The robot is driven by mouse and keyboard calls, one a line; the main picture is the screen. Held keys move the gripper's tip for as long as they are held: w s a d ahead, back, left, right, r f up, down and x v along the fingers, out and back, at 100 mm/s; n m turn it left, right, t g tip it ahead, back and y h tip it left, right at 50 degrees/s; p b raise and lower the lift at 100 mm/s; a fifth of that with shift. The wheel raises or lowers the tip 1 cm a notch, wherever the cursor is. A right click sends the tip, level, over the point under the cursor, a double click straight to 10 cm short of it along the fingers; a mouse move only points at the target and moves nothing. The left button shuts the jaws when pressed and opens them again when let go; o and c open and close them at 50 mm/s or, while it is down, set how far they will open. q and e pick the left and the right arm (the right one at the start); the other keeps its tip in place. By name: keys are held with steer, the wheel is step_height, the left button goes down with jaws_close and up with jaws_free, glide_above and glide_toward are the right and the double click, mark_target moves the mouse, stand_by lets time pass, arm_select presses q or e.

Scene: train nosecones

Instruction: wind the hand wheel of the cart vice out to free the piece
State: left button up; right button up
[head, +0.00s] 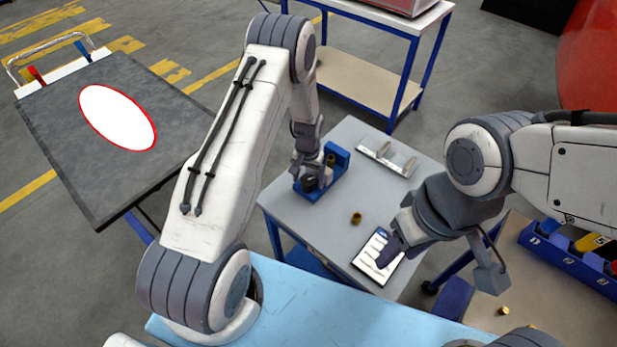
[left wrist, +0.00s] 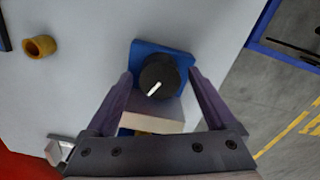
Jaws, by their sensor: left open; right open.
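The blue cart vice (head: 338,157) stands on the grey cart top, with a brass-coloured piece (head: 331,160) at it. In the left wrist view the vice (left wrist: 178,50) shows its round black hand wheel (left wrist: 158,76) with a white pointer mark. My left gripper (head: 310,182) is at the wheel. In the left wrist view its open fingers (left wrist: 160,76) stand on either side of the wheel, with small gaps visible. My right gripper (head: 388,252) is open over a white card (head: 372,262) at the cart's front right and partly covers it.
A loose brass part (head: 356,218) lies on the grey cart top (head: 320,228); it also shows in the left wrist view (left wrist: 40,47). A pale tray (head: 387,160) lies at the back. A light-blue surface (head: 330,310) is nearest me. A blue bin rack (head: 570,262) stands at right.

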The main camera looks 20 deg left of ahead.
arm_select(q)
steer(key=shift+f, duration=0.45)
steer(key=c, duration=1.4)
steer(key=shift+o, duration=0.2)
steer(key=shift+f+n+b, duration=0.2)
steer(key=shift+n+b, duration=0.6)
steer(key=shift+b, duration=0.05)
steer(key=shift+r+n, duration=0.2)
steer(key=shift+n, duration=0.5)
steer(key=o, duration=1.4)
steer(key=shift+c, duration=0.2)
